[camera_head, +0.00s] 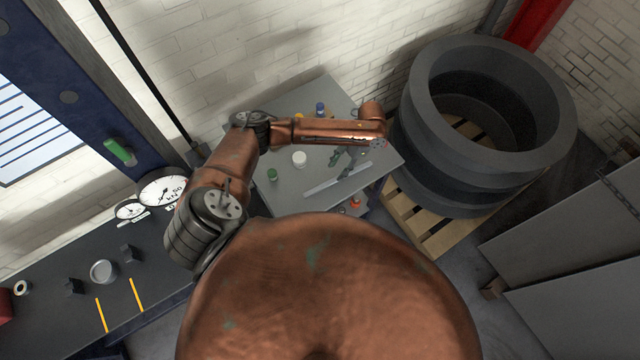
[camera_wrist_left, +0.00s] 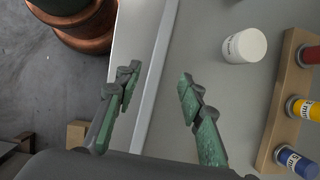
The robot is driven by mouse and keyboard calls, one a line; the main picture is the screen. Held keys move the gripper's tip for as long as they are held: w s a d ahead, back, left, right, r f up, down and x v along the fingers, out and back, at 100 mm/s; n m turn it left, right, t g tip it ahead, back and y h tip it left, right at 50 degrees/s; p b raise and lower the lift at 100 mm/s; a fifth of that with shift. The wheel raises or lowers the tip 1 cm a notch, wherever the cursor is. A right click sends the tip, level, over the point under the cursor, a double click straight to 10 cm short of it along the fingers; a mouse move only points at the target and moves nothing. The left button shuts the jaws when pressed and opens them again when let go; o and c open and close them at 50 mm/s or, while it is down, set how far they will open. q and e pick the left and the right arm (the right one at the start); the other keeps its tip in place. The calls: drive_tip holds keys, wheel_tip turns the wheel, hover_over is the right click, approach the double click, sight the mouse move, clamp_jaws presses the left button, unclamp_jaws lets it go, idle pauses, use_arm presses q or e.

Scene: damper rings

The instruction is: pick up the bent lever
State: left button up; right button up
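A long pale grey flat bar (camera_head: 322,187) lies on the grey worktable (camera_head: 323,92). It is the only lever-like thing I make out, and no clear bend shows in its visible length. In the left wrist view the bar (camera_wrist_left: 147,105) runs between the fingers of my left gripper (camera_wrist_left: 157,97). The two green fingers are open, one on each side of it and apart from it. In the head view the left gripper (camera_head: 342,164) is over the table beside the bar. I cannot tell its exact height. My right gripper is not in view.
A white round pot (camera_wrist_left: 245,45) stands right of the gripper. A wooden rack (camera_wrist_left: 270,130) holds red, yellow and blue cans. A green pot (camera_head: 272,174) stands left on the table. Large grey rings (camera_head: 545,100) sit on a pallet (camera_head: 440,236) to the right.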

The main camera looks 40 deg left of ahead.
sight(330, 181)
use_arm(q)
drive_tip(key=shift+p+x, duration=0.7)
drive_tip(key=shift+x, duration=2.75)
drive_tip(key=shift+s+d, duration=0.1)
drive_tip(key=shift+c, duration=0.2)
clamp_jaws()
